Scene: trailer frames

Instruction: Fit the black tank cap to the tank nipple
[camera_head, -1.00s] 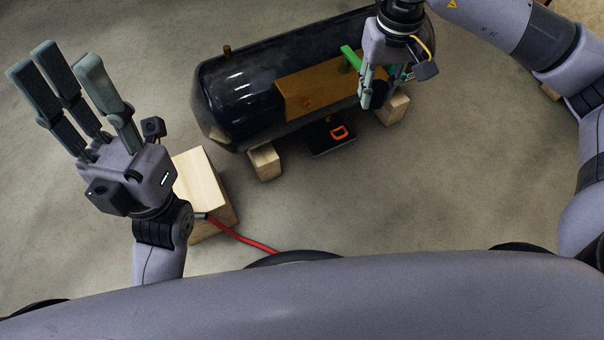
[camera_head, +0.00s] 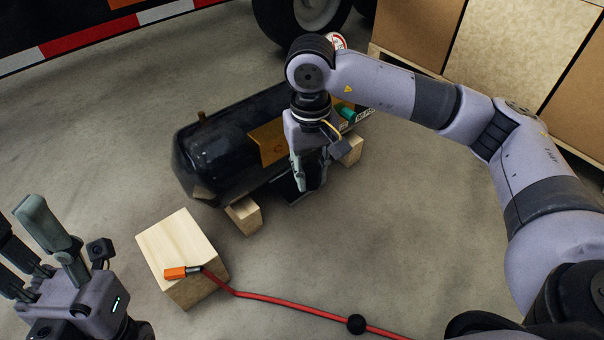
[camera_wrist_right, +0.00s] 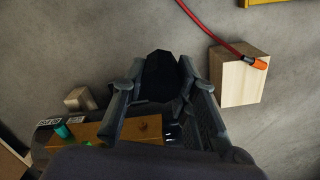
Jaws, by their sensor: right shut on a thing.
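The black tank (camera_head: 210,150) lies on wooden blocks on the floor, with a brown-yellow plate (camera_head: 267,143) on its front side. A small brass-coloured fitting (camera_head: 201,117) stands up from its left part; I cannot tell whether it is the nipple. My right gripper (camera_head: 306,178) points down in front of the tank and is shut on a black piece, apparently the black tank cap (camera_wrist_right: 160,75), which shows between the fingers in the right wrist view. The cap is apart from the brass fitting. My left gripper (camera_head: 20,222) is open and empty at the lower left, partly cut off.
A wooden block (camera_head: 180,245) with an orange-tipped red hose (camera_head: 290,301) stands in front of the tank. Small blocks (camera_head: 243,215) support the tank. Truck wheels (camera_head: 303,15) and large boxes (camera_head: 520,50) are behind. Floor at the front right is clear apart from the hose.

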